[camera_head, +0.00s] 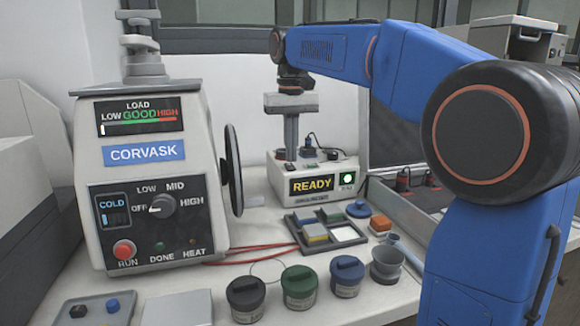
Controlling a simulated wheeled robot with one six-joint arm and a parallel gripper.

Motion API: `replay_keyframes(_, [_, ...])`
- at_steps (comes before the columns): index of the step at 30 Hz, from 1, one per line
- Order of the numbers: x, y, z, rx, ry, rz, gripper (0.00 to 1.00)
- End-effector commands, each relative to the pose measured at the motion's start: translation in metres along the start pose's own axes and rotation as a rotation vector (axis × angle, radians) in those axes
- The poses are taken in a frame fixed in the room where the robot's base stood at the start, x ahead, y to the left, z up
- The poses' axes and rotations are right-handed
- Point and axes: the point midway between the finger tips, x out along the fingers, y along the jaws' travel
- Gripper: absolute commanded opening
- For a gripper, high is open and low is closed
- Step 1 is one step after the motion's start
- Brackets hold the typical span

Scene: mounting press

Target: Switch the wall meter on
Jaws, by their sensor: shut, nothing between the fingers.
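A white box (289,193) stands at the back of the bench against the wall, and it may be the wall meter. I cannot tell whether the fingertips touch the box. The gripper hides part of the box's top.
A CORVASK press (150,215) with a handwheel (232,170) stands at left. Red cables (250,250) lie between. A grey sink or bin (405,208) lies right.

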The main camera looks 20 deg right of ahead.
Motion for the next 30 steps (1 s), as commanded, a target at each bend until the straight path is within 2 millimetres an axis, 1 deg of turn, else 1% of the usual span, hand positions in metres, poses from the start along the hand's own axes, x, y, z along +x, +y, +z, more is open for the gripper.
replay_keyframes(21, [-0.046,0.0,0.0,0.0,0.0,0.0,0.0])
replay_keyframes(24, [-0.051,0.0,0.0,0.0,0.001,0.0,0.0])
replay_keyframes(30, [-0.053,0.0,0.0,0.0,0.001,0.0,0.0])
